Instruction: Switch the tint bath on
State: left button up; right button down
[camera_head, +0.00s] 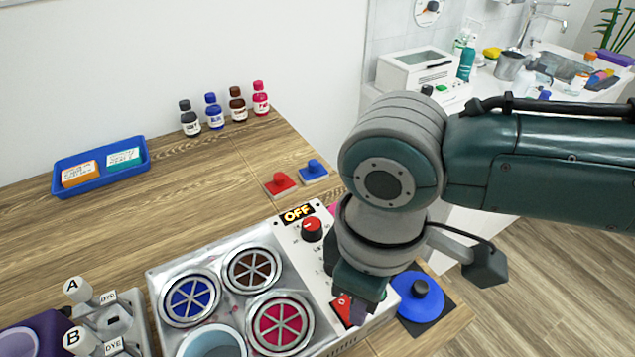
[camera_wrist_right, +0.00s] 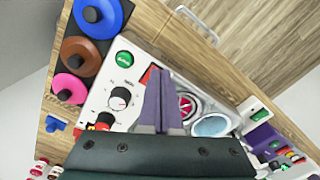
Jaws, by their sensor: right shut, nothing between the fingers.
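The tint bath (camera_head: 222,245) is a pale metal unit with round wells under blue, brown and red grilles and one open well. Its white panel (camera_head: 290,236) carries a lit display (camera_head: 297,213) reading OFF and a red knob (camera_head: 312,229). A red rocker switch (camera_head: 341,306) is low on the panel, partly hidden by my right gripper (camera_head: 352,314). In the right wrist view the shut, empty purple fingers (camera_wrist_right: 158,75) are at the red switch (camera_wrist_right: 148,74); I cannot tell whether they touch. A white dial (camera_wrist_right: 120,98) and a green button (camera_wrist_right: 124,59) are also there. My left gripper is out of view.
A blue lid (camera_head: 419,297) lies on a dark mat right of the bath; brown (camera_wrist_right: 81,56) and pink (camera_wrist_right: 69,88) lids lie beside it. Several bottles (camera_head: 212,112) and a blue tray (camera_head: 60,167) stand behind. A dispenser (camera_head: 108,320) is at left.

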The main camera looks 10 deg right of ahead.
jog(key=shift+f+b, duration=0.65)
jog(key=shift+f, duration=0.3)
dwell(0.3)
jog(key=shift+r, duration=0.1)
notch_tip(320, 180, up, 7)
jog(key=p, duration=0.7)
jog(key=shift+p, duration=0.4)
